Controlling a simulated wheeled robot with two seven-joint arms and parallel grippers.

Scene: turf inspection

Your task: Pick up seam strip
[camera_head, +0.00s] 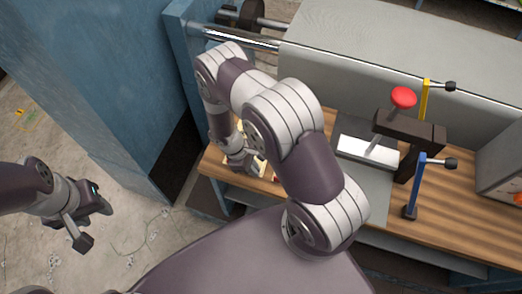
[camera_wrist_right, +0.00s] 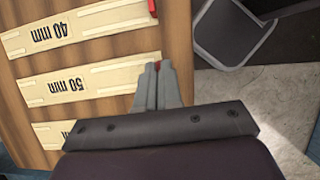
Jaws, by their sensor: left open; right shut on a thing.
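Pale wooden strips lie on the wooden bench top in the right wrist view: a 40 mm strip (camera_wrist_right: 60,30), a 50 mm strip (camera_wrist_right: 80,82) and a third, partly hidden strip (camera_wrist_right: 55,132). My right gripper (camera_wrist_right: 157,72) is shut at the right end of the 50 mm strip, with a small red piece (camera_wrist_right: 157,65) between its fingertips. Whether the strip is lifted cannot be told. In the head view my right gripper (camera_head: 247,163) is low over the bench's left end, partly hidden by my arm. My left gripper (camera_head: 92,225) is open and empty over the floor.
The wooden bench (camera_head: 450,225) carries a dark clamp stand with a red knob (camera_head: 403,97), a yellow post (camera_head: 425,98) and a blue post (camera_head: 413,185). A large grey housing (camera_head: 400,55) stands behind. A blue cabinet wall (camera_head: 110,90) is at left; the floor there is open.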

